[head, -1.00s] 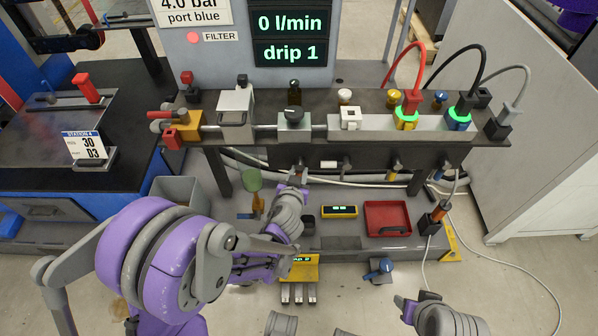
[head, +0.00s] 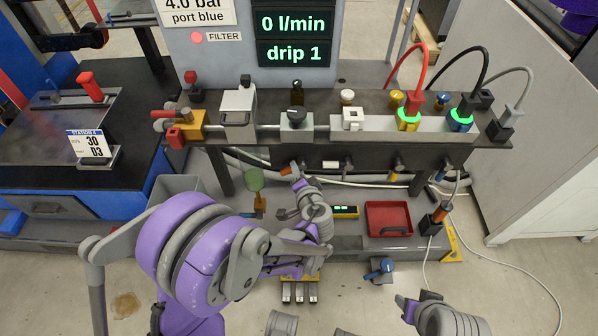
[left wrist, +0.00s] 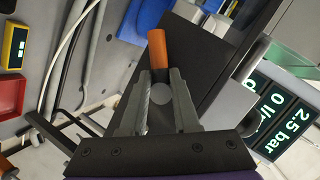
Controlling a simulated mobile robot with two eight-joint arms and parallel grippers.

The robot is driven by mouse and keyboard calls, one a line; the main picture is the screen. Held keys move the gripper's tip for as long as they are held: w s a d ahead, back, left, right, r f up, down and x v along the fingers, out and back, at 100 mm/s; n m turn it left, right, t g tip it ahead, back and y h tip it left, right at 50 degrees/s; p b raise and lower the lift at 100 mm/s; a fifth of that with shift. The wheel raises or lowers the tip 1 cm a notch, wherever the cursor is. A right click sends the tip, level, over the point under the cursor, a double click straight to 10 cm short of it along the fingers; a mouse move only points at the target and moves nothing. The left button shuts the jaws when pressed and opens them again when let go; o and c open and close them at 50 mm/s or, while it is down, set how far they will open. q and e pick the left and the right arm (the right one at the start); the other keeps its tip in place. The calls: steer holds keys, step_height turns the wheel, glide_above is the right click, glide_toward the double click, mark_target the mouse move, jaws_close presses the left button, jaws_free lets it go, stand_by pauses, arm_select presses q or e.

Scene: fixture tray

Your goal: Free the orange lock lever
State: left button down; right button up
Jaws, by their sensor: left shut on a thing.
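The orange lever (head: 285,170) shows as a small orange piece under the dark shelf's front edge in the head view. In the left wrist view it is an orange cylinder (left wrist: 158,50) at the fingertips. My left gripper (head: 297,178) reaches up from below, and its two fingers (left wrist: 160,80) are shut on the lever. The lever's mount is largely hidden by the fingers, and I cannot tell its lock position. My right gripper (head: 405,304) is at the bottom right, away from the shelf. Its jaw opening cannot be made out.
The shelf (head: 250,142) carries a row of valves and connectors with red, black and grey hoses. Several fittings hang under it at right. Below are a red tray (head: 388,217), a yellow display box (head: 346,211) and a white cable. Open floor lies in front at right.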

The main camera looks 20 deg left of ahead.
arm_select(q)
steer(key=shift+r+m+t+y+b, duration=0.2)
steer(key=shift+m+y+b, duration=0.4)
steer(key=shift+m+y, duration=0.45)
steer(key=shift+r+m+t+y+b, duration=0.1)
steer(key=shift+r+m+y+b, duration=0.35)
steer(key=shift+m, duration=0.9)
steer(key=shift+w+f, duration=0.1)
steer(key=shift+f, duration=0.05)
steer(key=c, duration=0.7)
jaws_free()
steer(key=v, duration=1.1)
steer(key=shift+d+f+p, duration=0.1)
steer(key=shift+f+p, duration=0.1)
steer(key=shift+p, duration=0.2)
